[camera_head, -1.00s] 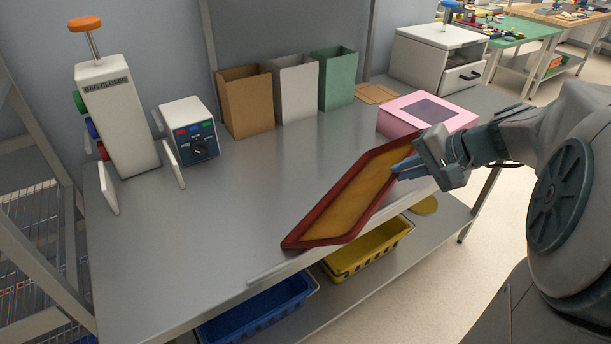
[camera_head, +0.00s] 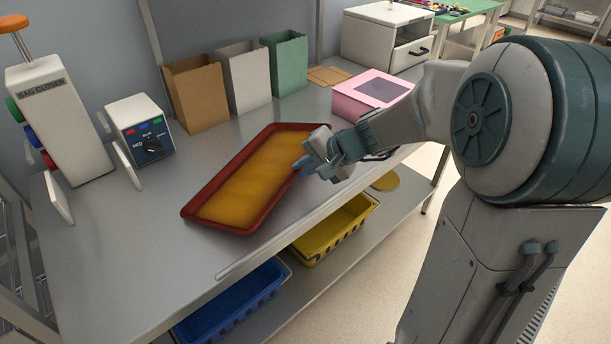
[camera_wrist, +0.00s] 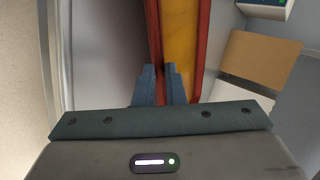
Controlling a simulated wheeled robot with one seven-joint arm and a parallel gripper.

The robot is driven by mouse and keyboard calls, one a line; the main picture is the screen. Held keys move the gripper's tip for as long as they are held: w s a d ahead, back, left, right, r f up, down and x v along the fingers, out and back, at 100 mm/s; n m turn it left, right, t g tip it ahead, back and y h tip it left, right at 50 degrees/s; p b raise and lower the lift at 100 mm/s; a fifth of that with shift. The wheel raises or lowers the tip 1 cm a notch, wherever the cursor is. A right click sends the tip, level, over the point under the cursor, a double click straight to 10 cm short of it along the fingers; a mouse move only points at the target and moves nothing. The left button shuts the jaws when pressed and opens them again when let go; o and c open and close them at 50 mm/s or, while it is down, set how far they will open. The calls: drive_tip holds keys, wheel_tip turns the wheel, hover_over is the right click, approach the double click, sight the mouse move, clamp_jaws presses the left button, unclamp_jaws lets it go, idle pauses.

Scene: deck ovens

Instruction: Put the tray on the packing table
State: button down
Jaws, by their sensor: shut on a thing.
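The tray (camera_head: 188,212) is a dark red rectangular tray with a flat orange-yellow filling. In the head view it is over the packing table (camera_head: 120,250), a grey metal top, towards its front edge. It looks nearly level; I cannot tell whether it touches the top. My gripper (camera_head: 306,164) is shut on the tray's right rim. In the wrist view the blue fingers (camera_wrist: 162,84) meet the red rim (camera_wrist: 154,40), with the filling to the right. The underside of the tray is hidden.
Brown, white and green paper bags (camera_head: 230,82) stand behind the tray. A pink box (camera_head: 372,95) is at right, a bag closer (camera_head: 60,120) and a control box (camera_head: 141,130) at left. A yellow bin (camera_head: 335,228) and a blue bin (camera_head: 235,300) sit below. The table's front left is clear.

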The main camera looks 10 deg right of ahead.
wheel_tip(320, 180, down, 3)
drive_tip(key=c, duration=1.5)
unclamp_jaws()
drive_tip(key=shift+d+r, duration=0.1)
drive_tip(key=v, duration=1.1)
drive_tip(key=s+f+n+g+h, duration=0.3)
drive_tip(key=s+n+h, duration=0.3)
drive_tip(key=s, duration=1)
drive_tip(key=shift+d+f+n+h+p, duration=0.2)
drive_tip(key=shift+n+h+p, duration=0.1)
drive_tip(key=shift+h, duration=0.4)
drive_tip(key=shift+s+r, duration=0.1)
drive_tip(key=shift+s, duration=0.05)
